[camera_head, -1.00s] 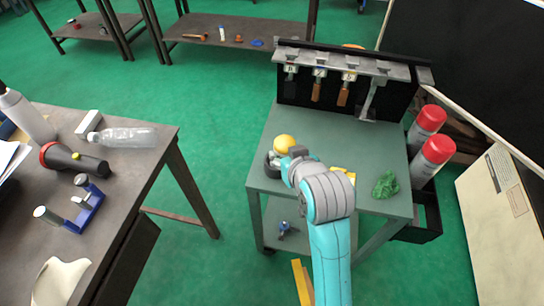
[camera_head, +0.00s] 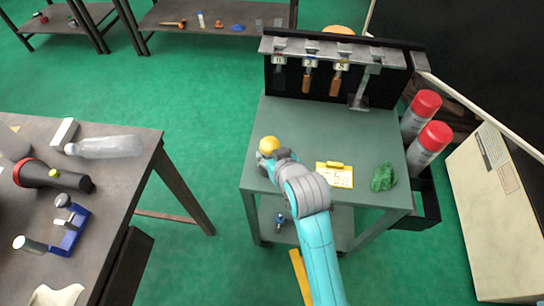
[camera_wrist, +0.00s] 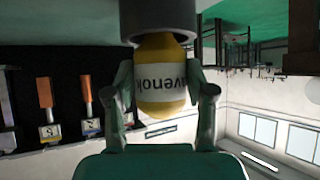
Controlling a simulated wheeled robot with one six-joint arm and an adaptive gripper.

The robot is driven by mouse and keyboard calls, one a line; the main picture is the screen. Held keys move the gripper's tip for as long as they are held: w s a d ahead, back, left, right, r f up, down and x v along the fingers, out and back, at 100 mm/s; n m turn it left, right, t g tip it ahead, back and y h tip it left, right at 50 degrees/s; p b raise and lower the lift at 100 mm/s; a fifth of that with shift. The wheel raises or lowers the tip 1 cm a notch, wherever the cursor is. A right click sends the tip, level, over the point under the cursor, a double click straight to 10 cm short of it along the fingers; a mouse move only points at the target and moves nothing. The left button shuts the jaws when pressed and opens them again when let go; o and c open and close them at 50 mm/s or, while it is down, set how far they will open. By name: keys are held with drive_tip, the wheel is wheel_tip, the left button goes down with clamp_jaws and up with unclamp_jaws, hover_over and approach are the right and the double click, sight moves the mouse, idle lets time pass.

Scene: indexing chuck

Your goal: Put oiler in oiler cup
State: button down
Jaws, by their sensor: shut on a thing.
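The oiler (camera_wrist: 163,105) is a yellow, round-ended bottle with a white label. My gripper (camera_wrist: 160,80) is shut on it, with one finger on each side. In the head view, the oiler's yellow top (camera_head: 268,145) shows at the left side of the green workbench, beside my gripper (camera_head: 277,155). The wrist view appears upside down. A dark round cup (camera_wrist: 160,22), likely the oiler cup, lies at the oiler's far end, in line with it. The oiler's end meets or enters its rim; I cannot tell how deep. My gripper hides the cup in the head view.
The green workbench (camera_head: 300,125) has a yellow tagged item (camera_head: 334,175) and a green cloth (camera_head: 383,177). Orange-handled tools (camera_head: 336,82) hang on its back rack. Red-capped cans (camera_head: 428,140) stand at its right. A cluttered table (camera_head: 125,175) is at the left.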

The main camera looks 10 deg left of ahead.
drive_tip(key=shift+f, duration=0.8)
drive_tip(key=shift+f, duration=0.1)
drive_tip(key=shift+c, duration=1.9)
unclamp_jaws()
drive_tip(key=shift+s+r, duration=0.15)
drive_tip(key=shift+r, duration=0.05)
drive_tip(key=v, duration=1.1)
drive_tip(key=shift+s+d+r, duration=0.15)
drive_tip(key=shift+s+r, duration=0.05)
drive_tip(key=shift+s, duration=0.1)
drive_tip(key=shift+f, duration=0.1)
